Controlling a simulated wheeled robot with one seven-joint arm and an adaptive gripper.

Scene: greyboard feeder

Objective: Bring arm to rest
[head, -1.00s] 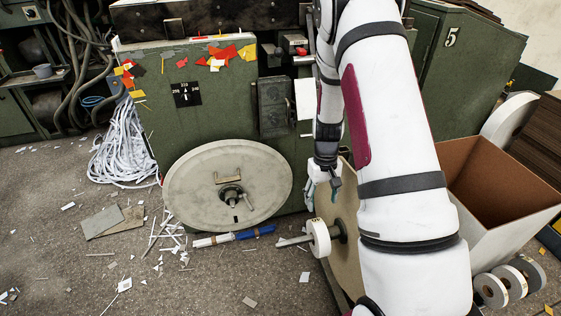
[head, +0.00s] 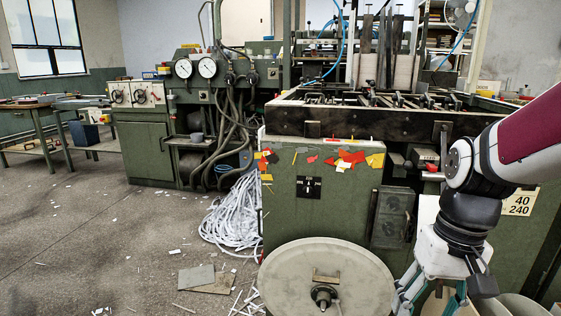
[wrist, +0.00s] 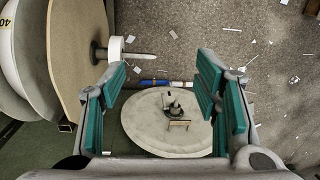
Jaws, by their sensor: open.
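My gripper (head: 432,290) shows at the lower right of the head view, pointing down beside the green machine, with its fingertips near the bottom edge. In the wrist view my gripper (wrist: 165,90) has its two teal-padded fingers spread wide with nothing between them. My arm's white and maroon link enters from the right edge of the head view. The round grey disc (head: 300,282) with a central hub stands to the left of the gripper. The same disc (wrist: 150,110) lies beyond and below the fingers in the wrist view.
The green machine (head: 330,215) stands close behind the gripper. A white strip pile (head: 232,225) lies at its left. A white roll on a spindle (wrist: 115,48) and a large tan disc (wrist: 65,60) are at the wrist view's left. Floor at left is mostly open, with scraps.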

